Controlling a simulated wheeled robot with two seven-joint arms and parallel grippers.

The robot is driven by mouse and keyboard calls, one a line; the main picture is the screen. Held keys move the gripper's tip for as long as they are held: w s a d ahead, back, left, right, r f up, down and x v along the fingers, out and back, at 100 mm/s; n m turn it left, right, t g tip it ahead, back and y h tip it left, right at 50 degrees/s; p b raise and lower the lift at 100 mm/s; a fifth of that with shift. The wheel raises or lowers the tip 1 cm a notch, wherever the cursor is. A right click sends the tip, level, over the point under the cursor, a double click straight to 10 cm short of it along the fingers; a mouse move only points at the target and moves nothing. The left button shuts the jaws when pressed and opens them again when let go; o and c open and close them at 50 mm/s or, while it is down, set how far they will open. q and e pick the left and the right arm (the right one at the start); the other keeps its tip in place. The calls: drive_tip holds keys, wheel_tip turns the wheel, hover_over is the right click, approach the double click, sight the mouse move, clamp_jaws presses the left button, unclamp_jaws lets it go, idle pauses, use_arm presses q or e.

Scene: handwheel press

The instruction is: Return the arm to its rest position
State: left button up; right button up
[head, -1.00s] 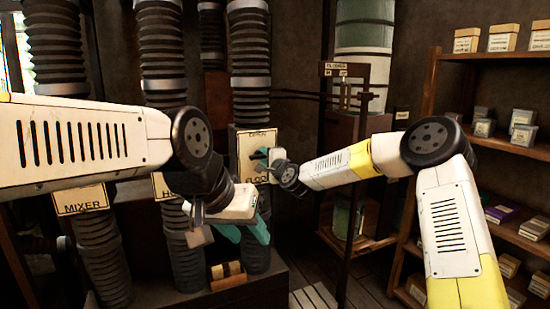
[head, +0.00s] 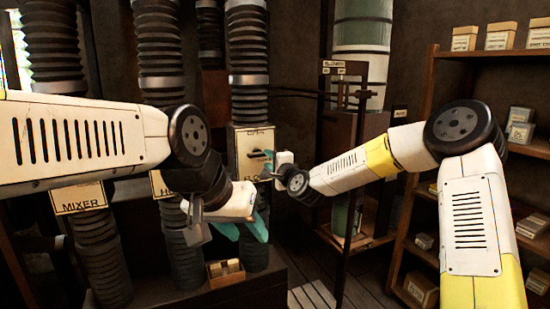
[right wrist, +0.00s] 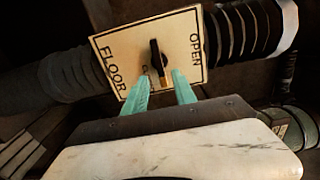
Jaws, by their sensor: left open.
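My right gripper (head: 265,166) is at the pale labelled plate (head: 243,147) on a ribbed duct, partly hidden in the head view. In the right wrist view its two teal fingers (right wrist: 160,78) are spread, with nothing held between them. The plate (right wrist: 195,29) reads FLOOR and OPEN there. Its black knob (right wrist: 155,53) has a brass end pointing towards the gap between the fingers; I cannot tell whether they touch. My left gripper (head: 246,230) is open, its teal fingers pointing down and right, below and apart from the plate.
Ribbed ducts (head: 160,45) rise at the left behind my left arm, one bearing a MIXER plate (head: 78,199). A small box (head: 226,273) sits on a dark ledge below. A thin dark post (head: 348,220) and a shelf of boxes (head: 430,75) stand at right.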

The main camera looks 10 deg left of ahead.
drive_tip(key=shift+v, duration=0.85)
drive_tip(key=s+d+n+g+h, duration=0.4)
drive_tip(key=s+d+n, duration=0.2)
drive_tip(key=s+d, duration=0.9)
drive_tip(key=s+d+n+g+h, duration=0.3)
drive_tip(key=s+d+n, duration=0.3)
drive_tip(key=s+d, duration=1)
drive_tip(key=s+g, duration=0.1)
drive_tip(key=s, duration=0.6)
drive_tip(key=shift+s+g+h, duration=0.3)
drive_tip(key=shift+g+h, duration=0.1)
